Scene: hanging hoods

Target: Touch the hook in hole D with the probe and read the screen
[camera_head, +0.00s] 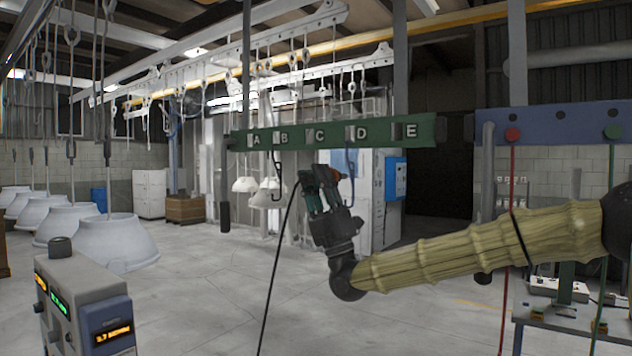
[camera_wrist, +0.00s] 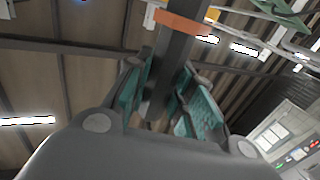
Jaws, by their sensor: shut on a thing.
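My gripper (camera_head: 318,188) is just below the green lettered bar (camera_head: 430,133), under letters C and D. In the wrist view its teal pads (camera_wrist: 160,100) are shut on a dark probe (camera_wrist: 172,65) with an orange band. Hole D (camera_head: 351,133) is a slot left of its letter; I cannot clearly make out a hook there. A dark hook (camera_head: 277,187) hangs below the bar near B. A grey box (camera_head: 85,310) at lower left has lit screens, including an orange one (camera_head: 113,333); its text is too small to read surely.
A black cable (camera_head: 274,265) runs from my gripper toward the floor. White hoods (camera_head: 110,240) hang at left. A blue panel (camera_head: 555,125) with red and green cords is at right, above a bench (camera_head: 535,318). The floor between is open.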

